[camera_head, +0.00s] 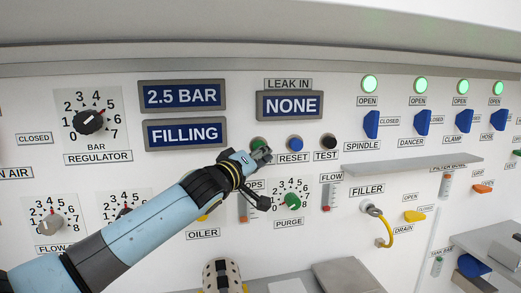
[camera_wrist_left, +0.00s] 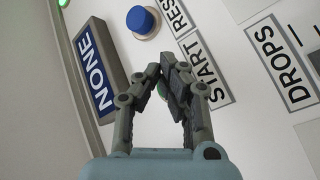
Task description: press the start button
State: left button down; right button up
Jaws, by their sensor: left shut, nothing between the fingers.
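The green start button (camera_head: 258,143) is on the white panel, left of the blue reset button (camera_head: 295,143) and the black test button (camera_head: 328,141). My left gripper (camera_head: 263,155) is shut and empty in front of it and hides its lower part. In the left wrist view the fingers (camera_wrist_left: 167,72) point at the panel, and a sliver of the green start button (camera_wrist_left: 162,91) shows between them. The START label (camera_wrist_left: 205,72) is right of the fingers there. I cannot tell whether the fingertips touch the button. My right gripper is not in view.
The display (camera_head: 289,105) above the buttons reads NONE. Another display (camera_head: 185,134) reads FILLING. The green purge knob (camera_head: 292,200) sits below the gripper. A grey shelf (camera_head: 412,166) sticks out at the right. Several blue valve handles and lit green lamps are at the upper right.

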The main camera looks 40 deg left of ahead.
pick_arm(q)
jog(key=shift+s+d+b, duration=0.3)
jog(key=shift+s+d, duration=0.35)
jog(key=shift+d, duration=0.05)
jog(key=shift+d, duration=0.1)
jog(key=shift+s+d, duration=1.65)
jog(key=shift+d, duration=0.15)
jog(key=shift+f, duration=0.1)
